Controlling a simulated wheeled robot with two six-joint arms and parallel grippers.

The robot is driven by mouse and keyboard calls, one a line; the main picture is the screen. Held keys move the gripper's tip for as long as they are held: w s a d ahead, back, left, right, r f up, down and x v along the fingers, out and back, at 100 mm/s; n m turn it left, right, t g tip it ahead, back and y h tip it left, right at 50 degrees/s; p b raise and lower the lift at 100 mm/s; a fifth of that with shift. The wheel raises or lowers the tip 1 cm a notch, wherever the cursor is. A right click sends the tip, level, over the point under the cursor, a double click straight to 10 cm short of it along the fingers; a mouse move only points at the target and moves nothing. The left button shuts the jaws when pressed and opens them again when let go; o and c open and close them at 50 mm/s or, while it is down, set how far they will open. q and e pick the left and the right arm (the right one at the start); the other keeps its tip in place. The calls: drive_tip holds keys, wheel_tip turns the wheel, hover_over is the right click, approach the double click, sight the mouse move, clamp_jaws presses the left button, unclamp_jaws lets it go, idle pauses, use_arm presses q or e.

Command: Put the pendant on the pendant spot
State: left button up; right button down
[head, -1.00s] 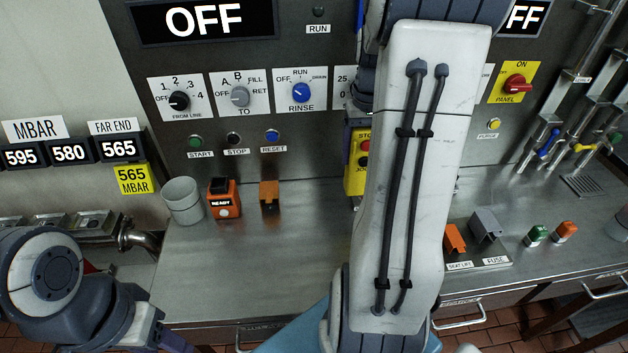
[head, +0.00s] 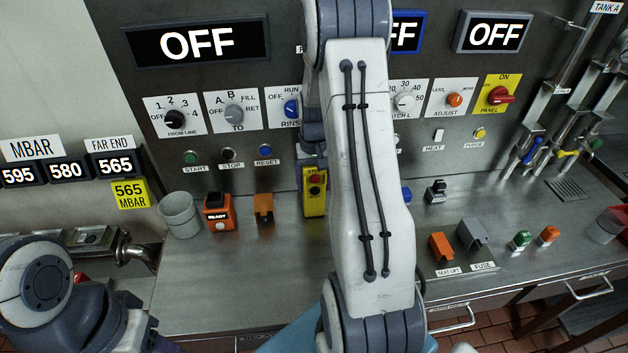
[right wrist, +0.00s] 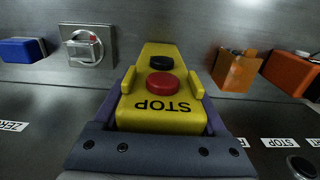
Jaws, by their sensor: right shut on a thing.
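The pendant (head: 314,203) is a yellow box with a red button and a black button. In the head view it is upright just above or on the steel counter, left of my right arm; I cannot tell if it touches. My right gripper (right wrist: 162,105) is shut on the pendant, its purple fingers on both sides near the STOP lettering. The pendant (right wrist: 160,88) fills the middle of the right wrist view. I cannot make out a marked pendant spot; my right arm hides part of the counter. Only a sliver of my left gripper shows at the bottom left of the head view.
An orange bracket (head: 263,210), a READY box (head: 220,212) and a grey cup (head: 180,214) stand left of the pendant. In the wrist view a square plate (right wrist: 91,48) and a blue block (right wrist: 22,50) lie left of it. The front counter (head: 250,275) is clear.

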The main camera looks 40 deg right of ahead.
drive_tip(key=shift+f, duration=0.15)
unclamp_jaws()
wheel_tip(320, 180, up, 12)
drive_tip(key=shift+r+b, duration=0.2)
drive_tip(key=shift+b, duration=0.5)
drive_tip(key=s+a+r+n, duration=0.1)
drive_tip(key=s+a+n, duration=0.15)
drive_tip(key=a, duration=0.85)
drive_tip(key=s+a+r+n, duration=0.1)
drive_tip(key=a+n, duration=0.3)
drive_tip(key=a, duration=0.6)
drive_tip(key=s+a+f+n, duration=0.1)
drive_tip(key=s+a+n, duration=0.2)
drive_tip(key=s+a, duration=0.3)
drive_tip(key=s+a+f+n+y, duration=0.1)
drive_tip(key=s+a+n, duration=0.3)
drive_tip(key=s+a, duration=0.3)
drive_tip(key=s, duration=0.5)
drive_tip(key=shift+s+f, duration=0.15)
drive_tip(key=shift+f, duration=0.05)
drive_tip(key=shift+a, duration=0.1)
